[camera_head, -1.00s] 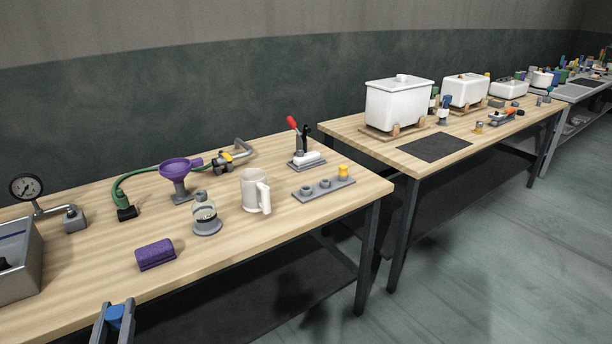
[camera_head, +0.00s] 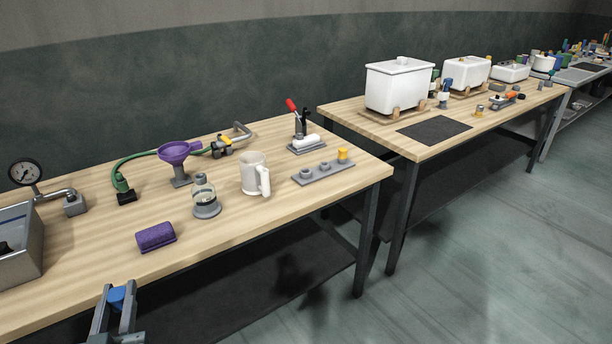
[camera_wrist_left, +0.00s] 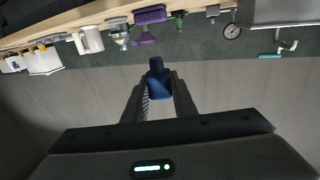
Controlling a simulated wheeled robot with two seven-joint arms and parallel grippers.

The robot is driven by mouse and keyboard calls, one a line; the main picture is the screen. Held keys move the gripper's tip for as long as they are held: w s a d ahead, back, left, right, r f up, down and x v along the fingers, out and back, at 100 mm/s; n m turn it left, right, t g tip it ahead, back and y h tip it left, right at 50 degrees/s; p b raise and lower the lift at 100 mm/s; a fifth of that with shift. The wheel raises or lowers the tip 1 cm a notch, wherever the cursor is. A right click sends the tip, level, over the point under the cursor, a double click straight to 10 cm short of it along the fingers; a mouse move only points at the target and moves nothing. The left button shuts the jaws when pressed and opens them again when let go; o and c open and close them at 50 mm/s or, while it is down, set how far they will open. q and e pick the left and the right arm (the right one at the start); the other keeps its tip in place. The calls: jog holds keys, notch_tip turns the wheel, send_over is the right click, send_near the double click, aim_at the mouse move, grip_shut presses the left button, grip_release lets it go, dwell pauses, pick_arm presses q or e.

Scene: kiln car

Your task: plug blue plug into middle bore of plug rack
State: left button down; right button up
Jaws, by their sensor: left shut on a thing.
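My left gripper (camera_head: 116,302) is at the bottom left of the head view, in front of the near table's front edge. It is shut on the blue plug (camera_head: 117,296), which also shows between the fingers in the left wrist view (camera_wrist_left: 158,80). The plug rack (camera_head: 325,173) is a flat grey strip near the right end of the near table. Its left and middle bores (camera_head: 324,167) look empty, and a yellow plug (camera_head: 342,155) sits at its right end. The gripper is well apart from the rack. My right gripper is not in view.
On the near table (camera_head: 75,292) are a purple sponge (camera_head: 156,237), a glass bottle (camera_head: 204,195), a white mug (camera_head: 254,175), a purple funnel (camera_head: 178,152) and a red-handled clamp (camera_head: 300,128). A metal basin (camera_head: 28,268) is at the left. A second table stands beyond a gap.

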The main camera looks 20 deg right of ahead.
pick_arm(q)
jog(key=s+f, duration=0.3)
jog(key=s, duration=0.6)
jog(key=shift+s+f, duration=0.3)
